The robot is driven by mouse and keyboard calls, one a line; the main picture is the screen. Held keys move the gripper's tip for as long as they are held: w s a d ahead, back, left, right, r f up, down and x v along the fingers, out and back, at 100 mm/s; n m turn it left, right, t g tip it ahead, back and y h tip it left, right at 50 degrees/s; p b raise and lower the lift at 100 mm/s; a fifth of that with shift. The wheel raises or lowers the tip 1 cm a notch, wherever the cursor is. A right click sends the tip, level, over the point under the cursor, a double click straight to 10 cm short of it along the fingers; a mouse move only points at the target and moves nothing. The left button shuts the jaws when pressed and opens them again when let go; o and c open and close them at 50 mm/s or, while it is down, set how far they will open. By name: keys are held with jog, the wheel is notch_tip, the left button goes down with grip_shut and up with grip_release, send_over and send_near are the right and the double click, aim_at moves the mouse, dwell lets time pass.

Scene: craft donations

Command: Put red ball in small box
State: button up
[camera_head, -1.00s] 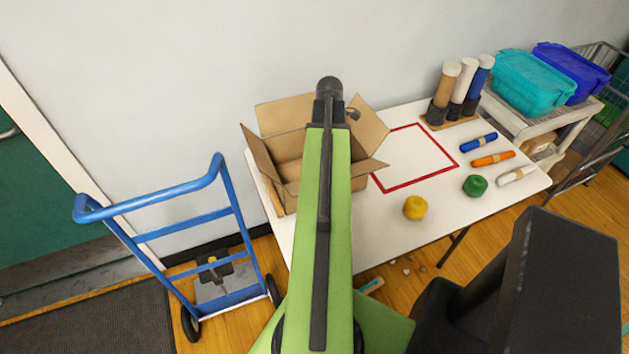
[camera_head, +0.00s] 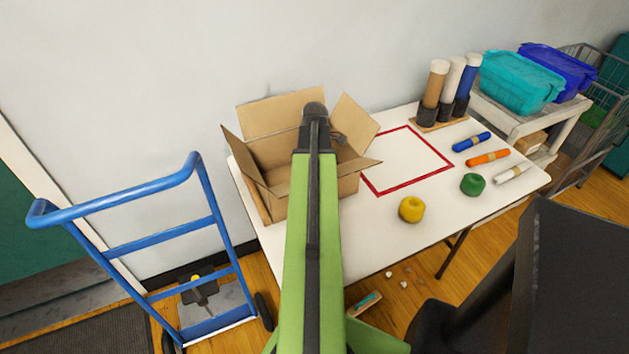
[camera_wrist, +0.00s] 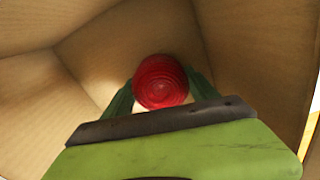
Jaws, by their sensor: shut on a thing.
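A red ball (camera_wrist: 160,82) with a ribbed, yarn-like surface is between the two dark green fingers of my gripper (camera_wrist: 160,88) in the wrist view. My gripper is shut on it. Cardboard walls surround the ball in that view, so it is over or inside the box. The small box (camera_head: 290,207) is an open cardboard box with its flaps spread, at the left end of the white table in the head view. There my arm crosses in front of the box and hides the ball and fingers. I cannot tell whether the ball touches the box floor.
A yellow ball (camera_head: 411,209) and a green ball (camera_head: 472,184) lie on the white table (camera_head: 400,240), right of the box. A red outlined square (camera_head: 405,160) is empty. Upright rolls (camera_head: 452,85) stand behind. A blue hand truck (camera_head: 165,235) stands at left.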

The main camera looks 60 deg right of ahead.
jog(key=shift+f, duration=0.1)
jog(key=o, duration=1.3)
jog(key=shift+o, duration=0.2)
notch_tip(320, 180, up, 12)
jog(key=p, duration=1.2)
jog(key=shift+r, duration=0.2)
